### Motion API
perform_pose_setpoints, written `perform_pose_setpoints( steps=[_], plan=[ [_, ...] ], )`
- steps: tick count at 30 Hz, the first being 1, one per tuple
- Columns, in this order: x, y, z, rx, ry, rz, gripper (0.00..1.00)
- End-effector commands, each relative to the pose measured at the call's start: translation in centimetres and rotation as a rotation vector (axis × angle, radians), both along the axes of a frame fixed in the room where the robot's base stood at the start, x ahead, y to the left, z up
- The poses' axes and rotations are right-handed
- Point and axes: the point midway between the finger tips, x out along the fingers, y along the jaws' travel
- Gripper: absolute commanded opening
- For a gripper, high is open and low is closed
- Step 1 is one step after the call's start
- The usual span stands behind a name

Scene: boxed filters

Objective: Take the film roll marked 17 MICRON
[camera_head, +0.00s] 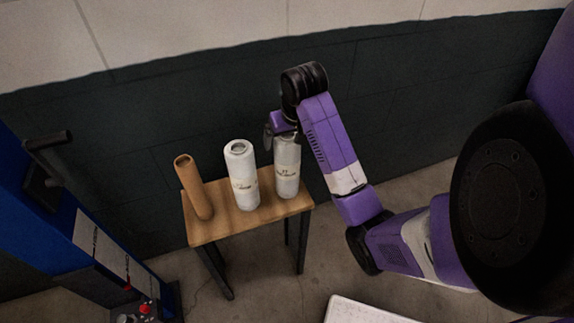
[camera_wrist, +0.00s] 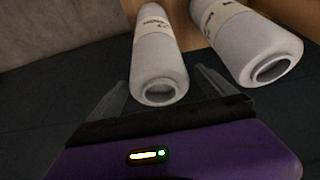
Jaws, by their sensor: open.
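Two white film rolls with cream label bands stand upright on a small wooden table. The right roll (camera_head: 287,168) has a label that seems to start with 17, but the print is too small to read surely. The left roll (camera_head: 243,180) has a similar label that I cannot read. My gripper (camera_head: 283,128) is at the top of the right roll and partly hides it. In the wrist view my open gripper (camera_wrist: 160,76) has one finger on each side of the near end of a roll (camera_wrist: 159,62), with visible gaps. The other roll (camera_wrist: 250,45) lies outside the fingers, to the right.
A dark wall (camera_head: 130,125) stands close behind. A blue machine (camera_head: 60,235) is at the left, and a white flat-topped object (camera_head: 360,311) is at the bottom.

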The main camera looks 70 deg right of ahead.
Motion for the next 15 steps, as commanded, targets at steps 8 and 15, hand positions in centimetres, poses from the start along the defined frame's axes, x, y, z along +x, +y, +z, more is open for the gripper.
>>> perform_pose_setpoints(
  steps=[8, 15],
  plan=[
    [0.6, -0.8, -2.6, 0.000, 0.000, 0.000, 0.95],
    [0.7, -0.8, -2.6, -0.001, 0.000, 0.001, 0.91]
  ],
)
